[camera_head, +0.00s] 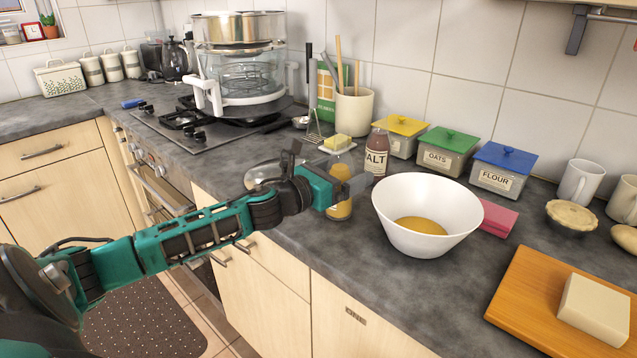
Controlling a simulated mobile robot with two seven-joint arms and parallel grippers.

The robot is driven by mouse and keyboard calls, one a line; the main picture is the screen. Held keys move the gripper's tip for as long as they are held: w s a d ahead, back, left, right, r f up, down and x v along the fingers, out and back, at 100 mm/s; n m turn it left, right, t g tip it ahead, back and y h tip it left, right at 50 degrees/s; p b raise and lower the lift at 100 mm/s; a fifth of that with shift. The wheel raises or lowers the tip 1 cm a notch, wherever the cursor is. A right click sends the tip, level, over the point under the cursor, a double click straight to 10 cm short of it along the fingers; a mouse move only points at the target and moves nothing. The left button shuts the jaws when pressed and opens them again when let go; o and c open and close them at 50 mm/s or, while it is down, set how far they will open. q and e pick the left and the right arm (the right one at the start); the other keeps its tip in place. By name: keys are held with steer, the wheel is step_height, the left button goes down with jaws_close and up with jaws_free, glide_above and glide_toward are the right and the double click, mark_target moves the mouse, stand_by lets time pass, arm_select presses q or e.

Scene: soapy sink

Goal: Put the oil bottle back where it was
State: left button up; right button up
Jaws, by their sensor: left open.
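The oil bottle (340,209) is a clear bottle with golden oil in its lower part. It stands upright on the grey counter, just left of the white bowl. My left gripper (357,187) is open at the bottle's middle, with its fingers pointing right. The fingers cover part of the bottle, and I cannot tell whether they touch it. My right gripper is not in view.
The white bowl (428,205) holds something yellow. A salt jar (377,157) and butter on a dish (337,143) stand close behind the bottle. A metal lid or plate (262,174) lies to the left. Canisters (448,150) line the wall.

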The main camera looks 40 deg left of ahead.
arm_select(q)
steer(key=s, duration=0.3)
steer(key=s+a, duration=0.1)
steer(key=s, duration=0.1)
steer(key=s+b, duration=0.1)
steer(key=s, duration=0.2)
steer(key=shift+s+a+f, duration=0.1)
steer(key=shift+s+a, duration=0.15)
steer(key=shift+s, duration=0.1)
steer(key=shift+s+a, duration=0.25)
steer(key=shift+s, duration=1)
